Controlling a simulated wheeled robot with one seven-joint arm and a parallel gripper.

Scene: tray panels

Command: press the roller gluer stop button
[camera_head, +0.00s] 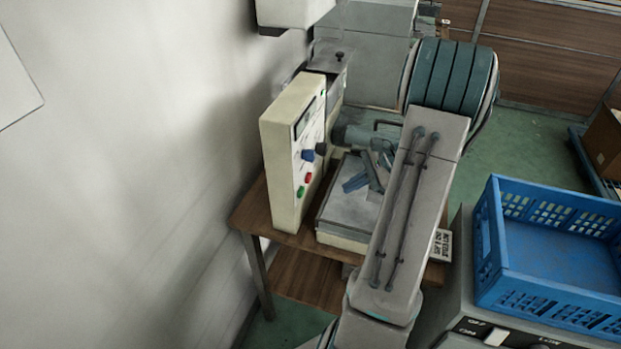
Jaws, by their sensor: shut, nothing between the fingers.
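The cream control box (292,150) stands upright left of centre, its panel facing right. A red button (308,179), which looks like the stop button, sits low on the panel. A green button (300,191) is just below and left of it. My gripper (371,172) is to the right of the panel, over the machine's grey bed, apart from the red button. It is shut with nothing held. My forearm hides part of the gripper and the right side of the machine.
A blue knob (308,155) and a dark knob (320,148) sit above the buttons. The machine stands on a wooden table (250,213) close to the pale wall (130,180). A blue crate (490,240) is at the right.

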